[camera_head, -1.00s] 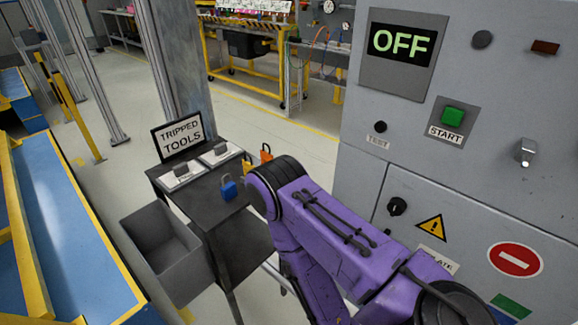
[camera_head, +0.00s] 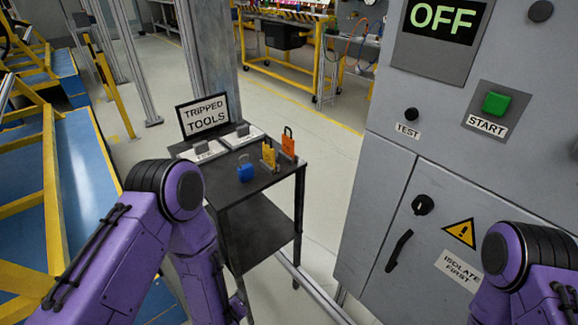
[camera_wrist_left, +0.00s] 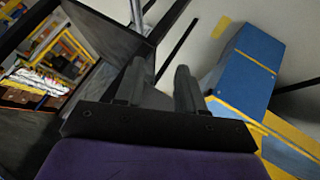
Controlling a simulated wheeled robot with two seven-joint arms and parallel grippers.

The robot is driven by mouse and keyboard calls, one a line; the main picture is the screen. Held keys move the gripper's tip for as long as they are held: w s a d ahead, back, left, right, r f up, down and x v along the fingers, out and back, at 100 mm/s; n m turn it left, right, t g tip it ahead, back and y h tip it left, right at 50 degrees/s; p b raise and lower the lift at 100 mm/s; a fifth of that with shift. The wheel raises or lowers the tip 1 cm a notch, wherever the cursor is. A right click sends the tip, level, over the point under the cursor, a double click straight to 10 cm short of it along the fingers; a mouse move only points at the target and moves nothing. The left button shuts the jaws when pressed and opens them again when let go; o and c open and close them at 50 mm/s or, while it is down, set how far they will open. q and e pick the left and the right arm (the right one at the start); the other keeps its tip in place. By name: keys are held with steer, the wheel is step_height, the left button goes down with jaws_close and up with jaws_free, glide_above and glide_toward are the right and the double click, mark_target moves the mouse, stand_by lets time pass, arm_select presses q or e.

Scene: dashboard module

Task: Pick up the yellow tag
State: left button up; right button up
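The yellow tag (camera_head: 268,154) stands on the top of a dark cart (camera_head: 262,190), near its right side. A blue padlock (camera_head: 245,169) is to its left and nearer to me. An orange tag (camera_head: 288,143) is behind it to the right. My left arm crosses the lower left of the head view, and its gripper cannot be made out there. In the left wrist view my left gripper (camera_wrist_left: 160,78) has its two fingers apart with nothing between them. My right arm shows at the lower right edge, and its gripper is out of view.
A "TRIPPED TOOLS" sign (camera_head: 207,116) and two white-based items (camera_head: 242,136) are at the cart's back. A grey cabinet (camera_head: 385,205) with switches stands at the right. A blue and yellow structure (camera_head: 85,175) is at the left. Open floor lies behind the cart.

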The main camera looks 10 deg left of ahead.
arm_select(q)
steer(key=w+d+r+n+t+b, duration=0.2)
steer(key=w+d+n+t+b, duration=0.3)
steer(key=w, duration=0.8)
steer(key=n+g+y+b, duration=0.2)
steer(key=n+y+b, duration=0.65)
steer(key=n, duration=2.15)
glide_toward(265, 152)
steer(key=w+f+y+p, duration=0.1)
steer(key=f+y+p, duration=0.1)
steer(key=y, duration=0.1)
steer(key=shift+g, duration=0.3)
steer(key=x, duration=1)
steer(key=shift+w+d+f, duration=0.1)
steer(key=shift+w+d, duration=0.15)
steer(key=shift+w, duration=0.15)
steer(key=shift+d, duration=0.1)
arm_select(e)
step_height(265, 152, down, 14)
steer(key=shift+f, duration=0.15)
arm_select(q)
jaws_close()
arm_select(e)
steer(key=shift+w, duration=0.1)
